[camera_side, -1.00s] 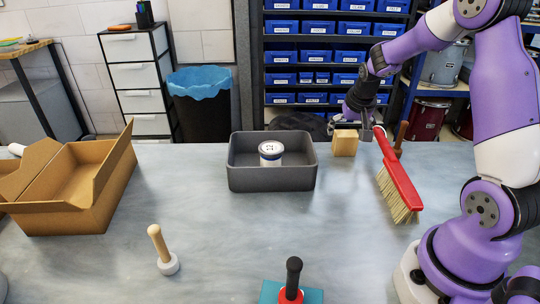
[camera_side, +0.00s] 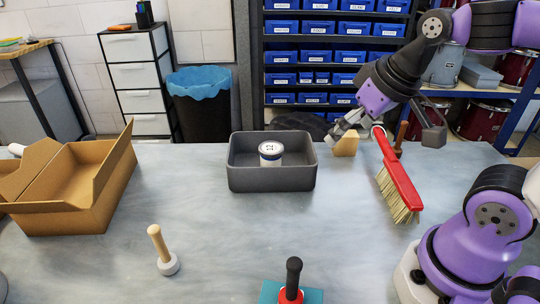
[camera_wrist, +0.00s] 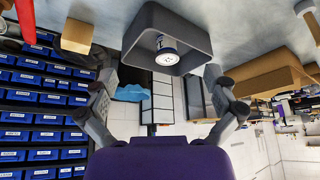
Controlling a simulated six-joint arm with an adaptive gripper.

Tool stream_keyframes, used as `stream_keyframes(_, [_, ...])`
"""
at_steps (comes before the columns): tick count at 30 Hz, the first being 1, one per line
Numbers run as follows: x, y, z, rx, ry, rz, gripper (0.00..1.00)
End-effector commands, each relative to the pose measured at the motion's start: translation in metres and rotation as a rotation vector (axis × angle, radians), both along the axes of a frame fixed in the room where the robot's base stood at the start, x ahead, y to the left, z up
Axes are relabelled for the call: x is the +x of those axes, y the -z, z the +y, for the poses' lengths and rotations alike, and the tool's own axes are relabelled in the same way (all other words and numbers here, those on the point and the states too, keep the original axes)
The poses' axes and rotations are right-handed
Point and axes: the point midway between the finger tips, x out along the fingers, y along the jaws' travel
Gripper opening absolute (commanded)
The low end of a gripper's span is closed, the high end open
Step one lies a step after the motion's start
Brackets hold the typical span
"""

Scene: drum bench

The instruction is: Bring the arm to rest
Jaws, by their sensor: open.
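My gripper (camera_side: 349,123) is in the air at the back of the table, by the wooden block, in the side view. In the wrist view my gripper (camera_wrist: 164,92) has its two fingers wide apart with nothing between them. The table (camera_side: 225,245) is grey and marbled. A dark grey bin (camera_side: 272,180) stands on it, left of my gripper, with a white and blue can (camera_side: 270,150) upright inside. The bin (camera_wrist: 195,25) and the can (camera_wrist: 166,57) also show in the wrist view, beyond the fingers.
A wooden block (camera_side: 346,146) and a red brush (camera_side: 398,180) are near my gripper. A cardboard box (camera_side: 75,190) is at left. A wooden-handled tool (camera_side: 162,250) and a black-handled tool (camera_side: 292,280) stand in front. The table's middle is clear. Shelves with blue bins (camera_side: 320,55) are behind.

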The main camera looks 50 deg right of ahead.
Motion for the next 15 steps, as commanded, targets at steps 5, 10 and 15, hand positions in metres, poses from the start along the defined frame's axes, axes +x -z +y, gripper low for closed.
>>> stream_keyframes(5, [-0.020,0.004,0.021,-0.007,-0.121,-0.018,1.00])
stream_keyframes(10, [-0.022,0.005,0.023,-0.008,-0.130,-0.017,1.00])
stream_keyframes(15, [-0.021,0.004,0.022,-0.008,-0.127,-0.017,1.00])
